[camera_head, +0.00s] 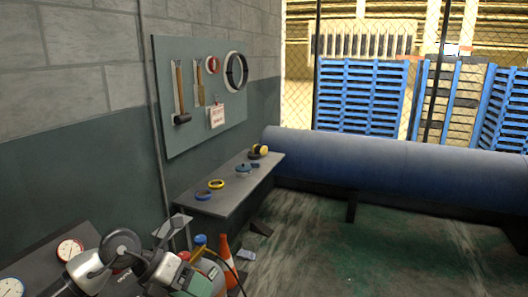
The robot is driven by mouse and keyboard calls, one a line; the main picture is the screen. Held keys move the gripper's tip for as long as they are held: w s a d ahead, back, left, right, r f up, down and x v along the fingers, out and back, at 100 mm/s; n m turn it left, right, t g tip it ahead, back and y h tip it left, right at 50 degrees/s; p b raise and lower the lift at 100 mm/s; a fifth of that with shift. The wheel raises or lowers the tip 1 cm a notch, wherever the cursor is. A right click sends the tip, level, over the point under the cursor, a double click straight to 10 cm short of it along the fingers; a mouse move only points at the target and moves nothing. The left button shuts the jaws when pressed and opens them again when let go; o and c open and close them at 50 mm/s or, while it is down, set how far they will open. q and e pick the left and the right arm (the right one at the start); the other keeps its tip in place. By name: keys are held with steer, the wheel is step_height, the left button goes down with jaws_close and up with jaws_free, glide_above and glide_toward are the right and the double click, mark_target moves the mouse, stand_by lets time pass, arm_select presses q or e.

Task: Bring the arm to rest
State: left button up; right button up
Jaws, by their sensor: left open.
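My left arm (88,268) comes in from the lower left, with pale and dark links bent toward the middle of the lower left. My left gripper (178,226) appears as grey parts in front of the near end of the wall bench (225,203). It is open, and I see nothing held between its fingers. Part of it blends with the bench edge behind. My right gripper and right arm are not in view.
Round gauges (69,250) sit at the lower left. A cylinder (209,272) and an orange cone (226,260) stand close beside my arm. Tape rolls lie on the bench, under a tool board (205,135). A large blue pipe (400,168) crosses behind. The floor at right is clear.

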arm_select(q)
steer(key=s+d+r+n+t+h, duration=0.3)
steer(key=d+r+n+t+h, duration=0.45)
steer(key=n+h, duration=0.2)
steer(key=a+f+n+t+y, duration=0.5)
steer(key=n+y, duration=0.3)
steer(key=n, duration=0.3)
steer(key=a+f+n+t+y, duration=0.45)
steer(key=n+y, duration=0.45)
steer(key=n, duration=0.3)
steer(key=s+a+f+n+g+y, duration=0.2)
steer(key=s+a+f+n+g, duration=0.25)
steer(key=s+f, duration=0.2)
steer(key=s+f+n+g, duration=0.1)
steer(key=s+f+g, duration=0.4)
steer(key=s, duration=0.3)
steer(key=s+f+n+g, duration=0.1)
steer(key=s+f+g, duration=0.4)
steer(key=s, duration=0.4)
step_height(320, 180, down, 27)
steer(key=g, duration=0.1)
steer(key=s+a+f+g, duration=0.1)
steer(key=s+a+f, duration=0.1)
steer(key=s+f, duration=1.3)
steer(key=shift+s+a+m, duration=0.35)
steer(key=shift+s+m, duration=0.05)
steer(key=shift+s, duration=0.25)
